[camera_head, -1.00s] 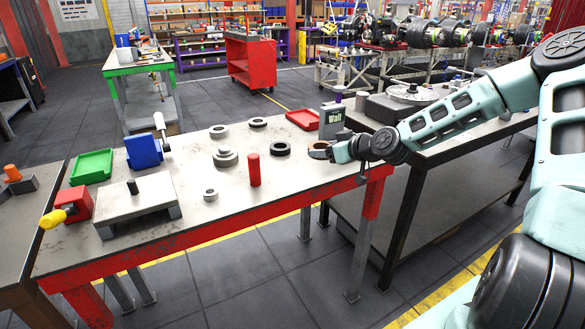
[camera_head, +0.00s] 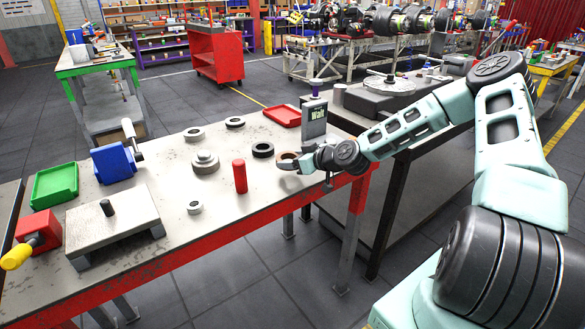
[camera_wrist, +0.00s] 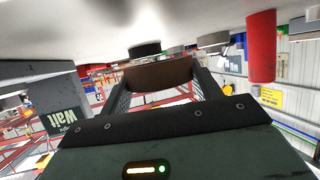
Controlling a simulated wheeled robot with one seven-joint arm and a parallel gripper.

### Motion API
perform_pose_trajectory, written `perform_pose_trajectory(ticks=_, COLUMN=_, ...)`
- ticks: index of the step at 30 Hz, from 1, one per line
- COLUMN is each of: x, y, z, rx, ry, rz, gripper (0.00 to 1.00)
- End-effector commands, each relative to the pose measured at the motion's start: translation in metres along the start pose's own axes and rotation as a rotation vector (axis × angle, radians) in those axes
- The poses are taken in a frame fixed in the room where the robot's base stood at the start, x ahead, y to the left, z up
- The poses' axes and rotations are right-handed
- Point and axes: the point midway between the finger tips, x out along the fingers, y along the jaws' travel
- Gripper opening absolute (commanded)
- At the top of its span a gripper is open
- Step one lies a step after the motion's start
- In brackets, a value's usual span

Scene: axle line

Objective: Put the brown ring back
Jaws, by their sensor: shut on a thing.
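The brown ring (camera_head: 287,156) is at the right end of the red-edged workbench (camera_head: 150,215). My gripper (camera_head: 287,163) is shut on it. In the wrist view the brown ring (camera_wrist: 158,74) sits between my two fingers (camera_wrist: 160,88), and that picture is upside down. I cannot tell whether the ring touches the tabletop or is just above it. A black ring (camera_head: 262,150) lies just left of it. Grey rings (camera_head: 194,134), (camera_head: 195,207) and a dark ring (camera_head: 235,123) lie further left, with a stepped grey ring stack (camera_head: 205,162) among them.
A red cylinder (camera_head: 240,176) stands near the front edge. A green tray (camera_head: 54,185), blue vise (camera_head: 114,162) and grey block with a black peg (camera_head: 112,222) fill the left end.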

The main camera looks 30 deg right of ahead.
Motion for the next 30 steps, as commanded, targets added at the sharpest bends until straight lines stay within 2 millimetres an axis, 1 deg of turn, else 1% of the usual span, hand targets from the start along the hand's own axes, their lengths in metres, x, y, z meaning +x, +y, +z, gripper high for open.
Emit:
perform_pose_trajectory(ticks=3, x=0.006, y=0.0, z=0.015, rx=0.004, ry=0.0, rz=0.0, gripper=0.31)
perform_pose_trajectory(ticks=7, x=0.011, y=0.0, z=0.027, rx=0.003, ry=0.001, rz=0.0, gripper=0.31)
perform_pose_trajectory(ticks=20, x=0.014, y=0.0, z=0.034, rx=-0.001, ry=0.0, rz=0.0, gripper=0.31)
perform_pose_trajectory(ticks=21, x=0.014, y=0.0, z=0.033, rx=0.0, ry=0.0, rz=0.0, gripper=0.71)
perform_pose_trajectory(ticks=22, x=0.014, y=0.0, z=0.033, rx=0.0, ry=0.0, rz=0.0, gripper=0.79)
perform_pose_trajectory(ticks=23, x=0.013, y=0.0, z=0.033, rx=0.0, ry=-0.001, rz=0.0, gripper=0.85)
perform_pose_trajectory(ticks=30, x=0.013, y=0.0, z=0.033, rx=0.0, ry=-0.001, rz=0.0, gripper=0.85)
